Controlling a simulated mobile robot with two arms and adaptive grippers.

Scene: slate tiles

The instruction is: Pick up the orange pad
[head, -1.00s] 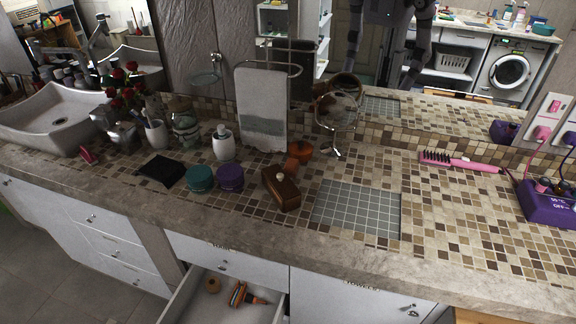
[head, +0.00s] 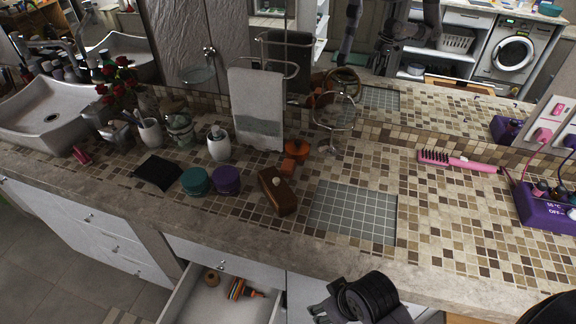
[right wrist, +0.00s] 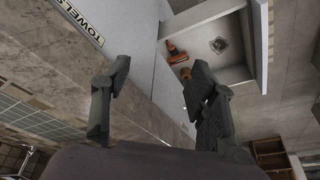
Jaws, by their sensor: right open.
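Orange things lie in two places, and I cannot tell which is the pad. On the counter, a small orange block (head: 287,167) sits beside a round orange piece (head: 299,148), behind the brown box. In the open drawer, an orange-and-dark item (head: 240,289) lies near a round tan piece (head: 211,279); an orange item (right wrist: 176,52) also shows inside the drawer in the right wrist view. My right gripper (head: 322,312) is open and empty, in front of the counter and right of the drawer; its two fingers (right wrist: 158,82) stand apart in the right wrist view. My left gripper is not in view.
The open drawer (head: 178,304) juts out below the counter edge. A brown box (head: 277,192), purple jar (head: 226,180), teal jar (head: 195,181) and black cloth (head: 158,172) stand on the counter. A grey tiled panel (head: 353,212) is bare. A mirror stands behind.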

